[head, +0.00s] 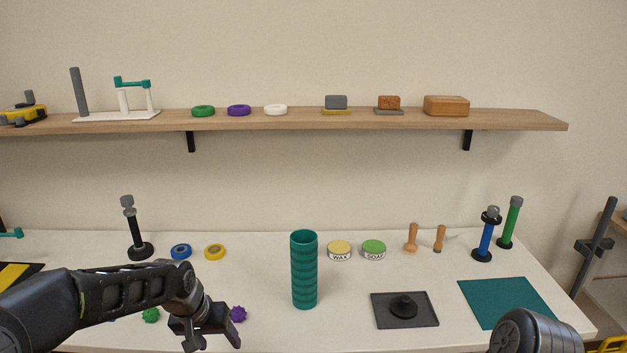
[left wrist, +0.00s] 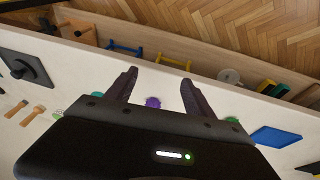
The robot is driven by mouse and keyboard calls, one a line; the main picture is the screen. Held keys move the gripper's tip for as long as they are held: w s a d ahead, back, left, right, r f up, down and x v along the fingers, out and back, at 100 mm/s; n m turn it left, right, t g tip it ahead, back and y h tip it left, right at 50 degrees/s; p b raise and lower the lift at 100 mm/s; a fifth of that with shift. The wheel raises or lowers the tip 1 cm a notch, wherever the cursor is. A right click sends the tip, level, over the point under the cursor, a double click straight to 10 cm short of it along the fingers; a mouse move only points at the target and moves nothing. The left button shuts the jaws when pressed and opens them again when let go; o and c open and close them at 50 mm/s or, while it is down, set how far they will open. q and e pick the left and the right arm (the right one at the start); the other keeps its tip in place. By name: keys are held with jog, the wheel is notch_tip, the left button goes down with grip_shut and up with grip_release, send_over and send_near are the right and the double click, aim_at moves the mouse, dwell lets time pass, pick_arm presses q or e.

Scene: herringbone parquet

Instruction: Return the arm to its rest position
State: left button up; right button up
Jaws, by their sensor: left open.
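My left arm comes in from the left in the head view, and its gripper (head: 205,330) hangs over the front part of the white table, left of the teal ribbed cylinder (head: 304,270). In the left wrist view the two dark fingers of my left gripper (left wrist: 160,82) are spread apart with nothing held between them. A small purple spiky ball (head: 238,314) lies close to the right of the gripper; it also shows between the fingers in the left wrist view (left wrist: 153,103). A dark rounded part of my right arm shows at the bottom right of the head view; its gripper is out of frame.
A green spiky ball (head: 151,315) lies beside my left forearm. Tape rolls (head: 181,251), a wax tin (head: 339,250), a soap tin (head: 374,249) and a black plate with a knob (head: 404,308) stand on the table. A wooden shelf (head: 330,122) runs above.

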pick_arm(q)
jog(key=s+d+f+h, duration=0.1)
jog(key=s+d+f, duration=0.25)
jog(key=f, duration=0.35)
jog(key=s+d+f+h, duration=0.1)
jog(key=s+d+f, duration=0.1)
jog(key=d+f, duration=0.45)
jog(key=s+d+f+g, duration=0.1)
jog(key=s+f, duration=0.3)
jog(key=s, duration=0.3)
jog(key=s+d+f+n, duration=0.1)
jog(key=s+f, duration=0.4)
jog(key=s, duration=0.3)
jog(key=s+d+f+g, duration=0.1)
jog(key=s+f, duration=0.4)
jog(key=s, duration=0.3)
jog(key=shift+d+n+g+h, duration=0.25)
jog(key=shift+n+g+h, duration=0.05)
pick_arm(e)
jog(key=shift+w+a+r, duration=0.35)
jog(key=shift+w, duration=0.1)
